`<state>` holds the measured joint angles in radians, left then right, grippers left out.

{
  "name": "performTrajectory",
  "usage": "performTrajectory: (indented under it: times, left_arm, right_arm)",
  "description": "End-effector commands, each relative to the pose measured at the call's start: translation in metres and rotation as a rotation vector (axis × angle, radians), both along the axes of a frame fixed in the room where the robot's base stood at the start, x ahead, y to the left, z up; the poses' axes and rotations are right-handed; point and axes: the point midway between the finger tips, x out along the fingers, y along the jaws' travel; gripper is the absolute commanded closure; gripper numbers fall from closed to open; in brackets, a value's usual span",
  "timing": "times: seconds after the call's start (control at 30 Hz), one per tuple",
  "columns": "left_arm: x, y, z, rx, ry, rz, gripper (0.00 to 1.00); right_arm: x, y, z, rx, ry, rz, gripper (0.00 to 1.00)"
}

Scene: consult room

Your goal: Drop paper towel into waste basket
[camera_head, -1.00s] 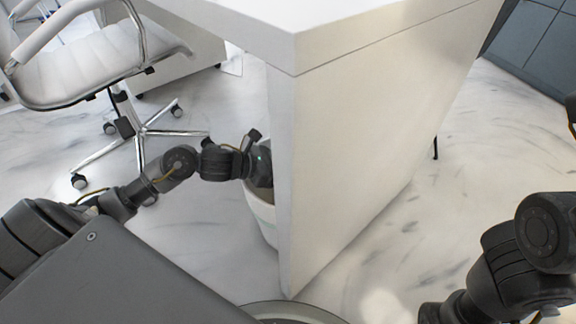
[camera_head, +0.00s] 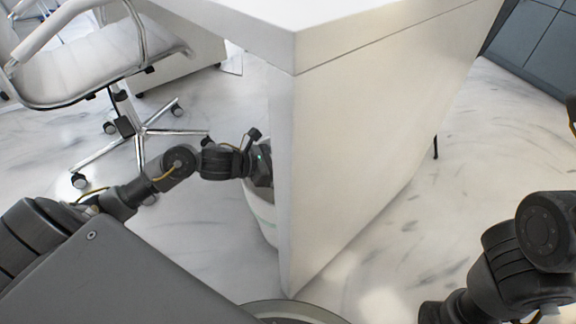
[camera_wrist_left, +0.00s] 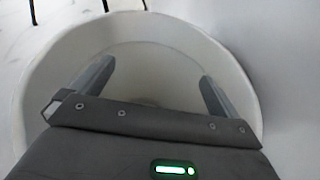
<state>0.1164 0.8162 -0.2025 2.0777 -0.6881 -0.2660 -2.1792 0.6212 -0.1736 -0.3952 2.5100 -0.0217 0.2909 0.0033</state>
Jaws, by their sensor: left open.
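The white waste basket (camera_head: 260,214) stands on the floor by the desk's side panel, which hides part of it. In the left wrist view I look down into the round basket (camera_wrist_left: 45,75). My left gripper (camera_wrist_left: 156,70) is open over the basket's mouth, its two fingers apart with nothing seen between them. In the head view its fingers are hidden behind the desk panel. I cannot make out a paper towel in either view; the pale inside of the basket shows no clear shape. My right arm shows at the lower right, but its gripper is out of view.
The white desk (camera_head: 370,130) with its full side panel stands close to the right of my left arm. A white office chair (camera_head: 100,65) with a wheeled chrome base is at the left. The marble floor right of the desk is clear. Grey cabinets (camera_head: 540,45) are at the far right.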

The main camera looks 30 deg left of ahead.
Motion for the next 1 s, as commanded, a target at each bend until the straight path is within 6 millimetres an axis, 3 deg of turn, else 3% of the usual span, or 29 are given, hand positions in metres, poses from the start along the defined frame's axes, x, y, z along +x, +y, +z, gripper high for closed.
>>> performTrajectory:
  times: [0.17, 0.5, 1.0]
  left_arm:
    - [0.0, 0.0, 0.016, 0.001, -0.001, -0.001, 0.0]
    - [0.0, 0.0, 0.068, 0.002, -0.001, 0.0, 0.0]
    - [0.0, 0.0, 0.07, 0.0, 0.0, 0.0, 0.0]
  right_arm:
    - [0.0, 0.0, 0.012, 0.0, 0.0, 0.0, 0.0]
    - [0.0, 0.001, 0.046, 0.001, 0.0, 0.001, 0.0]
    - [0.0, 0.001, 0.046, 0.001, -0.001, 0.002, 0.0]
